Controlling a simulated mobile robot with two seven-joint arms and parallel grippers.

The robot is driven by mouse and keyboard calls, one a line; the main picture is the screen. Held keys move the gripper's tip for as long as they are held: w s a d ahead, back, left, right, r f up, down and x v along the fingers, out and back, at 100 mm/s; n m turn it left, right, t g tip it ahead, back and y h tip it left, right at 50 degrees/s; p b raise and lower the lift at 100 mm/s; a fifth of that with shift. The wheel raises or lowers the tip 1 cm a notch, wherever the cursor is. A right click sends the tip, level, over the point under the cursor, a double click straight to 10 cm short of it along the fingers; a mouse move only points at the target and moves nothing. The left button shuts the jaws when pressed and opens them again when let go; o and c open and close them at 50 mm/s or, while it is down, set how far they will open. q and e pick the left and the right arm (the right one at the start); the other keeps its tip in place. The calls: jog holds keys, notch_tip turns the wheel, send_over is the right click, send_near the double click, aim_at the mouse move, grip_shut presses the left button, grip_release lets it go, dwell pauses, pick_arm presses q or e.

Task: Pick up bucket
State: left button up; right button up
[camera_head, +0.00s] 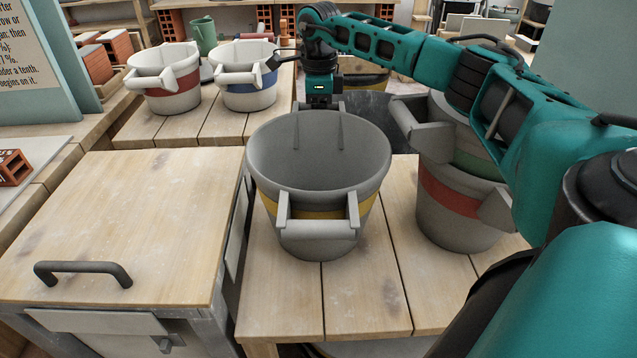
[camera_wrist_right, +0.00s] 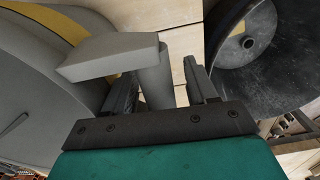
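A grey bucket with a yellow band (camera_head: 318,235) stands upright, empty, on a slatted wooden table (camera_head: 365,310) in the middle of the head view. One handle faces me; the other is on its far side. My right gripper (camera_head: 321,104) reaches over from the right and points down at that far handle. In the right wrist view the fingers of my right gripper (camera_wrist_right: 160,80) are apart, with part of the bucket's grey handle (camera_wrist_right: 112,55) between them. A gap shows beside the right finger. The fingertips are hidden in the head view. My left gripper is not in view.
Stacked buckets with green and red bands (camera_head: 450,195) stand close on the right, under my right arm. Buckets with a red band (camera_head: 165,80) and a blue band (camera_head: 248,75) stand on a table behind left. A wooden-topped cabinet (camera_head: 130,215) stands left. A dark round tub (camera_wrist_right: 265,50) lies beyond the gripper.

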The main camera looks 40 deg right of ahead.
grip_shut()
dwell(0.3)
jog(key=shift+r, duration=0.15)
dwell(0.3)
